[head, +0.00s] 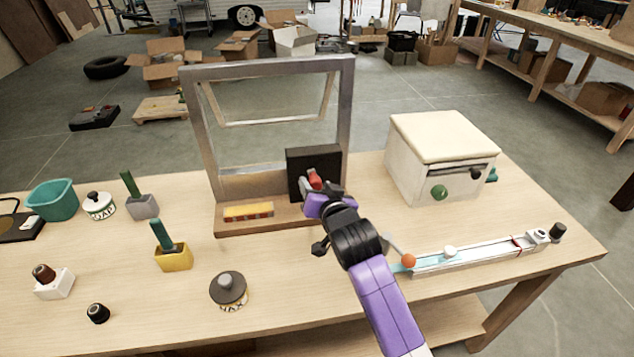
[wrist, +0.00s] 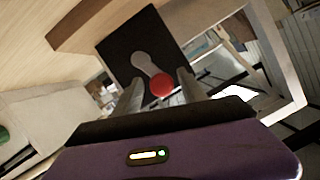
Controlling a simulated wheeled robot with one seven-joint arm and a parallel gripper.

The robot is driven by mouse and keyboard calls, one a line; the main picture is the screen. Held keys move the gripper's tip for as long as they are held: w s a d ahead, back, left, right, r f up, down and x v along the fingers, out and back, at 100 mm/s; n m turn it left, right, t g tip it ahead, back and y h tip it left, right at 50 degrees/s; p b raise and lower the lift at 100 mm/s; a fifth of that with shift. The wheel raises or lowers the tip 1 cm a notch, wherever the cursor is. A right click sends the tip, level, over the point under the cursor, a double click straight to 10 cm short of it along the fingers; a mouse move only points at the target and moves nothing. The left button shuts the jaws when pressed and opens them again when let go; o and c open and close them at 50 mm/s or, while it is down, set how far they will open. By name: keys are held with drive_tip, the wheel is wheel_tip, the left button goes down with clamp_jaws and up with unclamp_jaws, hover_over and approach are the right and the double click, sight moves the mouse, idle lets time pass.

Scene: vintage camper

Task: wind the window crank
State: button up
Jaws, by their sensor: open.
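The window crank has a grey arm (wrist: 146,62) on a black plate (head: 302,162) and a red knob (head: 315,179). The plate stands at the right side of a grey window frame (head: 344,105) on a wooden base. The frame's inner pane is tilted. My gripper (head: 314,186) is at the crank, in front of the plate. In the wrist view my gripper (wrist: 158,92) is open, with the red knob (wrist: 162,85) between its fingertips. I cannot tell whether either finger touches the knob. In the head view my gripper partly hides the crank.
A white box with a green knob (head: 439,192) stands to the right. A slider track (head: 480,252) with an orange ball (head: 408,260) lies right of my arm. A yellow block with a green handle (head: 173,258) and a dark-lidded jar (head: 228,290) stand at the left front.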

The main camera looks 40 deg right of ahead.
drive_tip(key=s+a, duration=0.2)
drive_tip(key=s, duration=0.1)
drive_tip(key=shift+s+a, duration=0.15)
drive_tip(key=shift+s, duration=0.05)
idle(0.4)
drive_tip(key=b+v, duration=0.1)
drive_tip(key=v, duration=0.6)
drive_tip(key=shift+s+a, duration=0.15)
drive_tip(key=shift+s, duration=0.2)
